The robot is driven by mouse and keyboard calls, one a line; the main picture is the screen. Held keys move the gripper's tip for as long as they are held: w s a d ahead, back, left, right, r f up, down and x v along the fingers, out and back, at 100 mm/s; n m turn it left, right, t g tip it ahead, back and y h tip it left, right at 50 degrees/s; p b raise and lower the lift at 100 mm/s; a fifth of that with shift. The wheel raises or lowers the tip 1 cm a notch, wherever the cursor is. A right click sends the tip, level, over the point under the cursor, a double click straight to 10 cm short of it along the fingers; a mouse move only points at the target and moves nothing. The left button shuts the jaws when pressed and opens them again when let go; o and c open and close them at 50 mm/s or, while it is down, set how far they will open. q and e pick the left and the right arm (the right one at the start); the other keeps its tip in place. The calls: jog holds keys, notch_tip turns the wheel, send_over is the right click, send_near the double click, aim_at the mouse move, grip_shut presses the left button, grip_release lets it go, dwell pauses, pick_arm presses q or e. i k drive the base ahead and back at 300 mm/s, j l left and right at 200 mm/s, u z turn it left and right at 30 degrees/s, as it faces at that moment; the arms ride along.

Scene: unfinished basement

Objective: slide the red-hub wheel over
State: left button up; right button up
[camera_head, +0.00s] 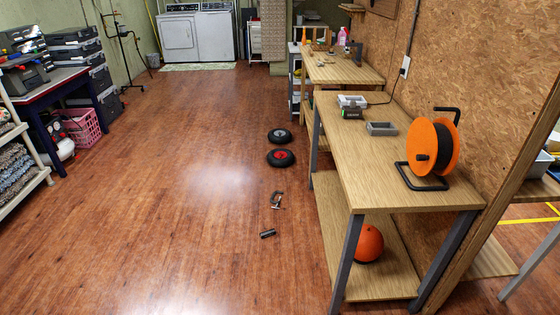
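The red-hub wheel (280,157) lies flat on the wooden floor, a black tyre with a red centre, left of the workbench. A second wheel with a grey hub (279,136) lies flat just behind it, a small gap or near contact between them. Neither of my grippers shows in the head view.
A clamp-like tool (278,200) and a small dark cylinder (267,233) lie on the floor in front of the wheels. The workbench (390,165) stands at right, bearing an orange cable reel (444,147). The floor (170,180) to the left is clear.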

aim_at(280, 157)
jog(key=i+j+u, duration=0.4)
jog(key=i, duration=0.35)
jog(key=i+j+u, duration=0.2)
jog(key=i+u, duration=0.2)
jog(key=i, duration=0.35)
jog(key=i+u, duration=0.35)
jog(key=i, duration=0.45)
jog(key=i+z, duration=0.2)
jog(key=i, duration=0.3)
jog(key=i+z, duration=0.2)
jog(key=i, duration=0.3)
jog(key=i+j+z, duration=0.2)
jog(key=i, duration=0.3)
jog(key=i+j+z, duration=0.2)
jog(key=i, duration=0.3)
jog(key=i+j+z, duration=0.2)
jog(key=i, duration=0.25)
